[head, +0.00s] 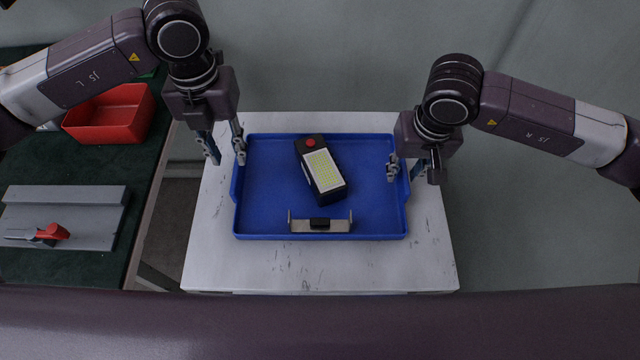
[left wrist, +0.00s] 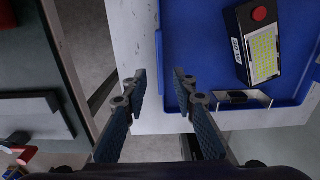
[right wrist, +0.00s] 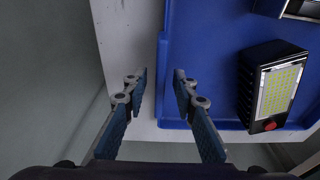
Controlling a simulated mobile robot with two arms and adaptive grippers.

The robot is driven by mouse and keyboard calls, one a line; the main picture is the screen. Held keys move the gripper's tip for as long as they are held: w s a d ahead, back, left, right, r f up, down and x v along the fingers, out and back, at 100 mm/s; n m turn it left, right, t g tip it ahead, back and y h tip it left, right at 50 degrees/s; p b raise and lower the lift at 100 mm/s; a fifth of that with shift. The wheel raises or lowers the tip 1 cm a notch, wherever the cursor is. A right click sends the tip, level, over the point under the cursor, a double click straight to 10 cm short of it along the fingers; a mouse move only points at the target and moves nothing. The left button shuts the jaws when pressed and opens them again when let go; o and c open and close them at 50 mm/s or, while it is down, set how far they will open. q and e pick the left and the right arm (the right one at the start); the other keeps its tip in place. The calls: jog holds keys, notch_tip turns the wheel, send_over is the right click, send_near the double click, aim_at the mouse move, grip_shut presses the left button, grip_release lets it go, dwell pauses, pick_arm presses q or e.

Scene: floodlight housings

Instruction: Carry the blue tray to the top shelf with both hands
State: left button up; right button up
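The blue tray (head: 270,215) lies flat on a white table. It holds a black floodlight housing (head: 319,170) with a yellow-green LED panel and red button, and a metal bracket (head: 320,226). My left gripper (head: 228,160) is open at the tray's left rim; in the left wrist view (left wrist: 160,75) the rim lines up with the gap between its fingers. My right gripper (head: 411,172) is open at the right rim, which lines up with its finger gap in the right wrist view (right wrist: 160,75). I cannot tell whether the fingers reach below the rims. No shelf shows.
The scuffed white table (head: 215,262) has bare room around the tray. At left, a dark green bench (head: 95,172) carries a red bin (head: 108,118) and a grey metal plate (head: 85,220) with a red-handled tool (head: 50,233). A gap separates bench and table.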

jog(key=shift+r, duration=0.3)
pick_arm(q)
notch_tip(320, 180, up, 5)
jog(key=shift+f, duration=0.15)
pick_arm(e)
notch_tip(320, 180, up, 11)
jog(key=s, duration=0.1)
jog(key=shift+s+r, duration=0.15)
jog(key=shift+s, duration=0.25)
